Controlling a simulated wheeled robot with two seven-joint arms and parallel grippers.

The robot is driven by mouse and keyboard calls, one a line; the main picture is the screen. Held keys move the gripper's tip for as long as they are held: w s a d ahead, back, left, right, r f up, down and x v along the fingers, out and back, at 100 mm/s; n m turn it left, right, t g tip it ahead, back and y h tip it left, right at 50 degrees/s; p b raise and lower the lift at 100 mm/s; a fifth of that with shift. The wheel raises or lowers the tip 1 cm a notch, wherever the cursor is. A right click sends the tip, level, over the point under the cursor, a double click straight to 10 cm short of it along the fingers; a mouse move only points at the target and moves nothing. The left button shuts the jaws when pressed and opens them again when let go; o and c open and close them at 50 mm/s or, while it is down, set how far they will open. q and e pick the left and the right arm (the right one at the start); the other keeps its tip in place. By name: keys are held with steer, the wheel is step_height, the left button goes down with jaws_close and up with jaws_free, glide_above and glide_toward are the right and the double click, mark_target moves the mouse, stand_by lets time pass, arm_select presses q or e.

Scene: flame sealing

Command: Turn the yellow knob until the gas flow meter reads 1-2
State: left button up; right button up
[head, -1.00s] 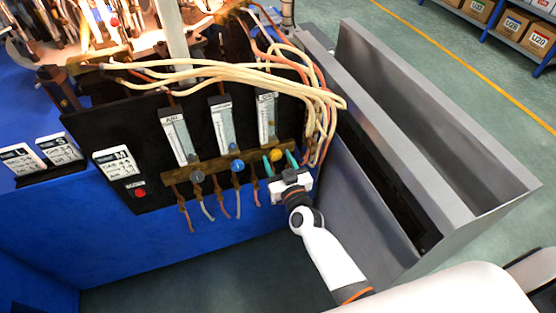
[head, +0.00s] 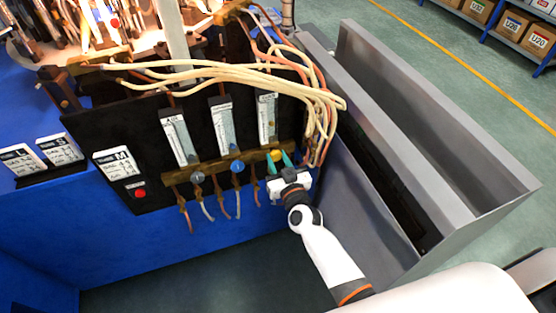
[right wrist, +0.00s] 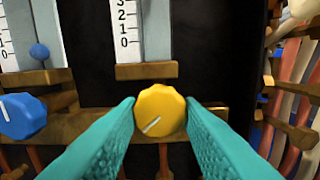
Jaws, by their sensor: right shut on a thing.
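The yellow knob (head: 275,155) sits on the brass rail below the rightmost flow meter (head: 267,118). In the right wrist view the yellow knob (right wrist: 160,106) has a white pointer line aimed to the lower left. My right gripper (head: 278,158) has its teal fingers on either side of the knob and is shut on it. The meter's scale (right wrist: 124,24) shows the marks 0 to 3 above the knob. No float shows in the visible part of its tube, so I cannot read the flow. My left gripper is not in view.
Pale and orange hoses (head: 300,85) hang close on the right. A grey metal bin (head: 400,130) stands right of the panel.

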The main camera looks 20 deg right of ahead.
steer(key=m, duration=0.3)
steer(key=shift+m, duration=0.3)
steer(key=m, duration=0.3)
steer(key=shift+m, duration=0.4)
steer(key=m, duration=0.3)
steer(key=shift+m, duration=0.3)
steer(key=shift+a+m+b, duration=0.1)
steer(key=shift+m+b, duration=0.3)
steer(key=shift+m, duration=1.5)
steer(key=o, duration=1)
steer(key=shift+c, duration=0.2)
